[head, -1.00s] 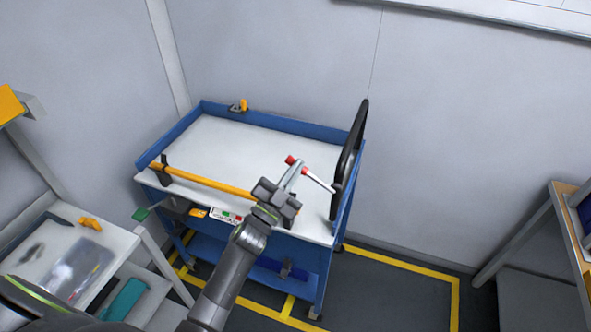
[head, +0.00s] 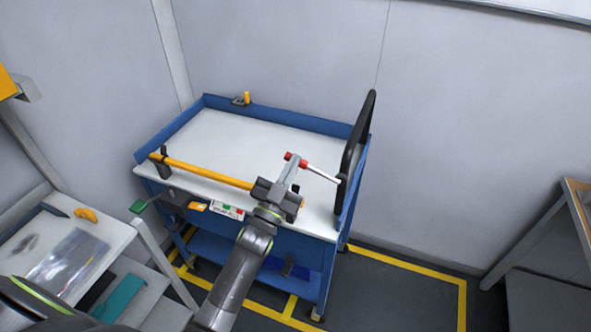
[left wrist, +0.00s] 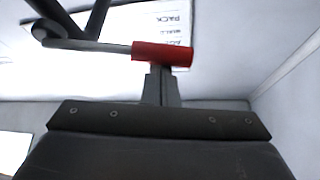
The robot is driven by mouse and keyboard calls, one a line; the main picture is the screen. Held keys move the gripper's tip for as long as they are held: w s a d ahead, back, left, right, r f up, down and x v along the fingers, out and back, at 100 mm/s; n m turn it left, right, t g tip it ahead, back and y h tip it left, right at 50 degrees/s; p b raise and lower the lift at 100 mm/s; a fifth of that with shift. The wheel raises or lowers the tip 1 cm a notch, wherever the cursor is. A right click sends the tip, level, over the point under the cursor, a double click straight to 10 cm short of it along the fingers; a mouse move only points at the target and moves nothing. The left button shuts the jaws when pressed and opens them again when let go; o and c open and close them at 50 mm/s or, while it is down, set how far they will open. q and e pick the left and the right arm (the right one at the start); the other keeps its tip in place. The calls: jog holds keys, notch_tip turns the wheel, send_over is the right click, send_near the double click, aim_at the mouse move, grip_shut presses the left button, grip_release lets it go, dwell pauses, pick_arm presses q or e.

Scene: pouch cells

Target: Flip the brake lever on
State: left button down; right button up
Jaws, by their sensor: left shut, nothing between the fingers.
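The brake lever is a pale rod (head: 322,173) with a red grip (head: 288,156), extending left from the base of the black push handle at the cart's right end. My left gripper (head: 293,165) is shut and empty, its fingertips over the red grip in the head view, hiding its middle. In the left wrist view the red grip (left wrist: 163,53) lies across the tips of the shut fingers (left wrist: 161,76), very close or touching; I cannot tell which. The rod runs left from it. My right gripper is not in view.
A side table (head: 100,222) stands at left, a shelf (head: 540,225) at right. Yellow-lined floor is clear right of the cart.

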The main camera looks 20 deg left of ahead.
pick_arm(q)
jog(key=f+n+y+b, duration=0.1)
jog(key=n, duration=0.1)
jog(key=f+n+y+b, duration=0.1)
jog(key=f+n+y, duration=0.1)
jog(key=f+n+y+b, duration=0.1)
jog(key=n+b, duration=0.1)
jog(key=shift+a+f+n+y, duration=0.25)
jog(key=shift+a+n+y, duration=0.05)
jog(key=shift+a, duration=0.05)
notch_tip(320, 180, down, 2)
jog(key=shift+d+b, duration=0.1)
jog(key=shift+b, duration=0.8)
jog(key=shift+d+f+b, duration=0.25)
jog(key=shift+f+b, duration=0.35)
jog(key=shift+f, duration=0.4)
